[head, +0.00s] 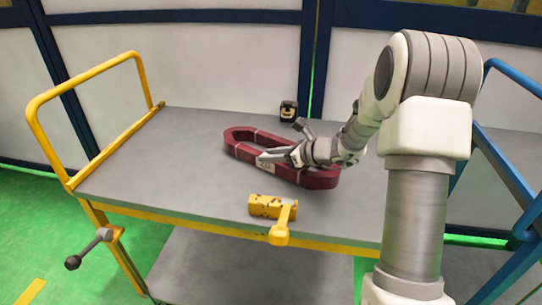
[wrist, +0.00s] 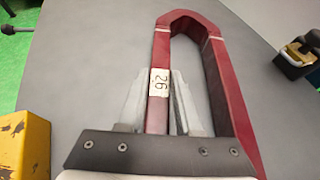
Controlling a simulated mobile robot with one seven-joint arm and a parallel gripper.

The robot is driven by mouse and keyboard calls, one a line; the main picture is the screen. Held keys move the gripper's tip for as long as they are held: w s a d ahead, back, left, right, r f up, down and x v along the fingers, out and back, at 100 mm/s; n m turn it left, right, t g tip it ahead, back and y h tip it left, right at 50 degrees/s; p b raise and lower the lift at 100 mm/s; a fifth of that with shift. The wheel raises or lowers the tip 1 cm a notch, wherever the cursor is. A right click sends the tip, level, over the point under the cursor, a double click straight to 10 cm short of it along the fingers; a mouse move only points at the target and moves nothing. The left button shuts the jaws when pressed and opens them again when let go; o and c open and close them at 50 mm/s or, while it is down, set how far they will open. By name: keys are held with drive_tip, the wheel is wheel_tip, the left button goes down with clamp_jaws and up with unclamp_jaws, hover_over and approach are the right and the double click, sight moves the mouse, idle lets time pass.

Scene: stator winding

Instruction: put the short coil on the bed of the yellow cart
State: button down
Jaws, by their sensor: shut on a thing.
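A dark red, long loop-shaped coil (head: 318,180) lies flat on the grey bed (head: 165,150) of the yellow cart. It also shows in the wrist view (wrist: 223,85), with light ties and a white label reading 26. It is the only coil in view, so I cannot compare its length. My gripper (head: 272,157) is over the coil's near long side. In the wrist view its two fingers (wrist: 157,100) stand on either side of that limb at the label, shut on it. My gripper and wrist hide part of the coil in the head view.
A worn yellow mallet-like tool (head: 268,206) lies near the bed's front edge. A small black and yellow object (head: 288,110) stands at the back edge. A yellow rail (head: 95,75) rises at the left end. Blue rails (head: 500,165) stand at right. The bed's left part is clear.

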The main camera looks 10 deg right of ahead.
drive_tip(key=c, duration=0.6)
unclamp_jaws()
drive_tip(key=shift+r, duration=0.1)
drive_tip(key=p+v, duration=0.3)
drive_tip(key=v, duration=0.9)
